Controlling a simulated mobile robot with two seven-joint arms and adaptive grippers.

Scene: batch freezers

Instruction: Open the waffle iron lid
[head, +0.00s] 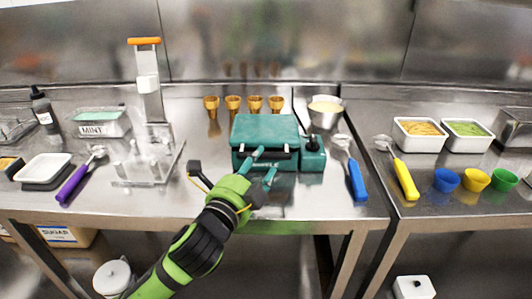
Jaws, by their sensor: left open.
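The waffle iron (264,130) is a teal box with its lid down, near the middle of the steel counter. A dark handle bar runs along its front, and a smaller teal block with a black knob (312,153) adjoins its right side. My left gripper (264,166) is at the front of the iron, with its two teal fingers apart at the handle. They overlap the handle in the picture; I cannot tell whether they touch it. The gripper hides part of the iron's front. My right gripper is not in view.
Blue (356,180) and yellow scoops (405,180) lie to the right. An orange-handled press (148,100) and a purple scoop (74,182) are to the left. Several cones (233,104) stand behind.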

